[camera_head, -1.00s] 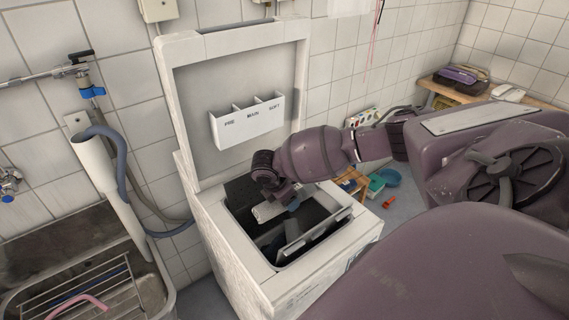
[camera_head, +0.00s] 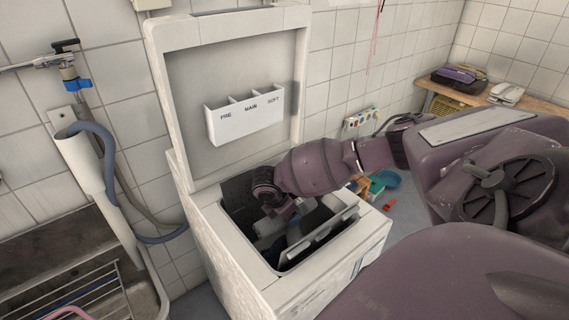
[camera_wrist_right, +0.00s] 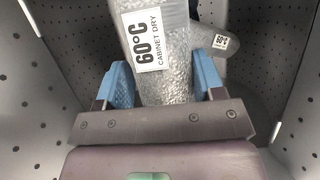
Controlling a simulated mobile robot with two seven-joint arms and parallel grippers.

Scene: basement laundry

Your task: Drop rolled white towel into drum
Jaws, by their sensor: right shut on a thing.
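The rolled white towel (camera_wrist_right: 172,30) has a label reading "60°C CABINET DRY". In the right wrist view it sits between the blue fingertips of my right gripper (camera_wrist_right: 166,84), which is shut on it. Perforated grey drum walls (camera_wrist_right: 40,105) surround the gripper and towel. In the head view my right gripper (camera_head: 270,222) reaches down through the top opening of the washer (camera_head: 228,252), into the dark drum (camera_head: 240,197). The towel's lower end is out of sight. My left gripper is not in view.
The washer's raised lid (camera_head: 190,100) stands behind my arm and carries a white PRE/MAIN/SOFT dispenser (camera_head: 246,118). A hinged flap (camera_head: 318,238) stands at the opening's front right. Another grey labelled item (camera_wrist_right: 221,42) lies in the drum. A sink (camera_head: 60,265) is left.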

